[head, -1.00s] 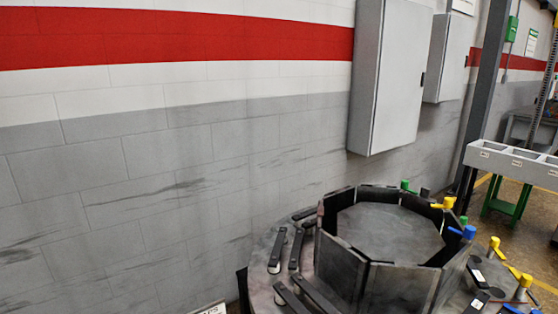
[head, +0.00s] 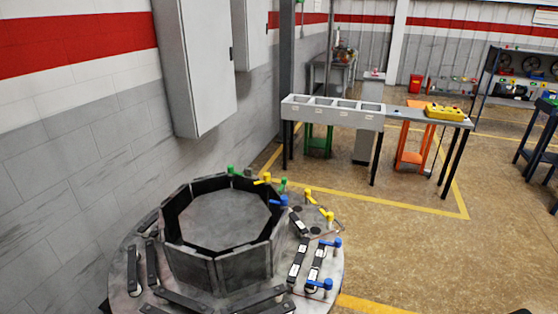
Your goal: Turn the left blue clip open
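The furnace part is a round grey base (head: 120,288) with an eight-sided ring of dark plates (head: 190,265) standing on it. A blue clip (head: 280,201) sits at the ring's right rim, the leftmost blue one in the head view. Two more blue clips are on the base's right side: one farther back (head: 333,242) and one nearer the front (head: 322,286). Each has a small lever; whether they are open or closed is too small to tell. Neither of my grippers is in view.
Green clips (head: 231,170) and yellow clips (head: 308,194) stand along the back and right. Black bars (head: 152,264) lie around the ring. A grey bin table (head: 332,110) stands behind, with a yellow box (head: 444,112) at its right. The floor (head: 420,255) to the right is clear.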

